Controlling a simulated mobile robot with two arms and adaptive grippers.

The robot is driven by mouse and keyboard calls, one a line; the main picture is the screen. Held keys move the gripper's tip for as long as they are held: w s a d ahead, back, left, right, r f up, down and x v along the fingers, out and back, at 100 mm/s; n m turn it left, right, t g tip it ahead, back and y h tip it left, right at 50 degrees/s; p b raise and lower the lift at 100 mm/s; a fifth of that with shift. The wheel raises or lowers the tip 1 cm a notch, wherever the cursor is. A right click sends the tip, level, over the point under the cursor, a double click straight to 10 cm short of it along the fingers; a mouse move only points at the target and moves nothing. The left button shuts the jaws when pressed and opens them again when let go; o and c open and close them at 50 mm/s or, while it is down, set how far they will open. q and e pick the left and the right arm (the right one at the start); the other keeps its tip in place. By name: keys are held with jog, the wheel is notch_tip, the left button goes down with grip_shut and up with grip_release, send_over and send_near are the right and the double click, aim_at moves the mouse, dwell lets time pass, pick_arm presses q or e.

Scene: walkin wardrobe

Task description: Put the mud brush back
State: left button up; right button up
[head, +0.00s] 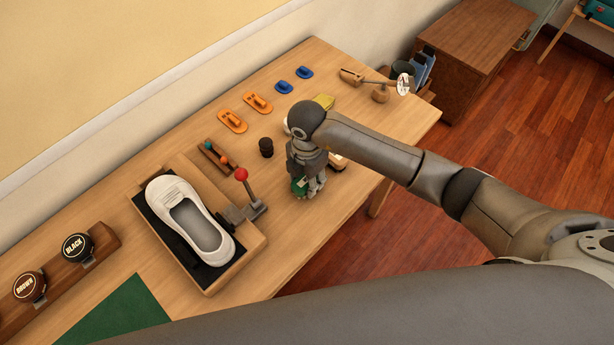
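My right gripper (307,190) points down over the table (350,220), right of the shoe stand. A small green thing (299,186) shows at its fingertips; the fingers cover most of it, so I cannot tell if it is the mud brush or if it is gripped. Behind the gripper and wrist, partly hidden, are a yellow block (323,102) and a pale piece (339,161), which could be brushes. My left gripper is not in view.
A white shoe (165,195) sits in a wooden tray (262,243) beside a red-knobbed lever (241,174). Orange pieces (232,121), blue pieces (284,87) and a dark jar (266,147) stand behind. BLACK (77,247) and BROWN (29,287) tins are at left.

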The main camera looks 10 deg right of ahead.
jog(key=shift+o, duration=1.2)
jog(key=shift+r, duration=0.1)
jog(key=shift+r, duration=0.2)
notch_tip(320, 180, up, 12)
jog(key=b, duration=0.2)
jog(key=shift+f, duration=0.15)
